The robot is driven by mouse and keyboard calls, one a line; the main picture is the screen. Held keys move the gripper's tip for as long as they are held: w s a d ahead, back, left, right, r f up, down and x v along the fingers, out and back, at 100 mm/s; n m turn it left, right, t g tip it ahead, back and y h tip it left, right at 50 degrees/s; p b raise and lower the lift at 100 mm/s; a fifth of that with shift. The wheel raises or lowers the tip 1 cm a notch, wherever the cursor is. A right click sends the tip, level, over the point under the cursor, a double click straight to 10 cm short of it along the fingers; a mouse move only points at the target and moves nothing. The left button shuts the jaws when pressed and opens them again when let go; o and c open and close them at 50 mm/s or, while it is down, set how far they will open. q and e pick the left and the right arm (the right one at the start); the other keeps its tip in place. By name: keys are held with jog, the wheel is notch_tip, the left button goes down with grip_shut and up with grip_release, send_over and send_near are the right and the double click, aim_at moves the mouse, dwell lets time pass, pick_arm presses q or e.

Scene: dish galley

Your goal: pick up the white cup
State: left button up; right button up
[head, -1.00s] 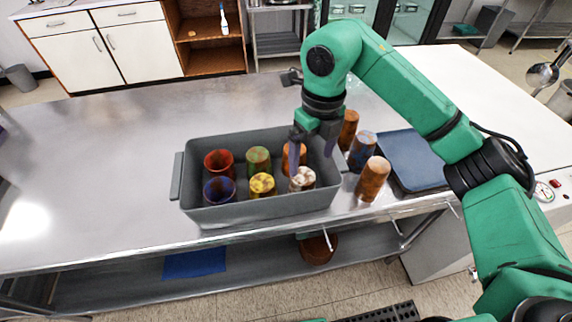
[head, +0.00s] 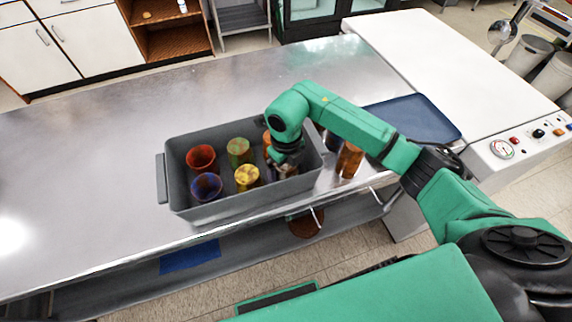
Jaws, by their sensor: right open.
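The white cup (head: 287,171), mottled with brown, stands in the front right of the grey bin (head: 215,211) in the head view. My right gripper covers most of it; only a little shows below. My right gripper (head: 283,163) is open and points down into the bin at the white cup. Its fingertips are hard to make out, so I cannot tell whether they touch the cup. My left gripper is out of view.
The bin also holds a red cup (head: 201,157), green cup (head: 239,152), blue cup (head: 206,186), yellow cup (head: 247,178) and a partly hidden orange cup (head: 267,143). Right of it are an orange-brown cup (head: 349,161) and a blue tray (head: 418,116). The steel counter (head: 90,170) is clear at left.

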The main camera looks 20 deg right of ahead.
jog(key=shift+w+a, duration=0.1)
jog(key=shift+w, duration=0.05)
jog(key=c, duration=1)
jog(key=shift+c, duration=0.3)
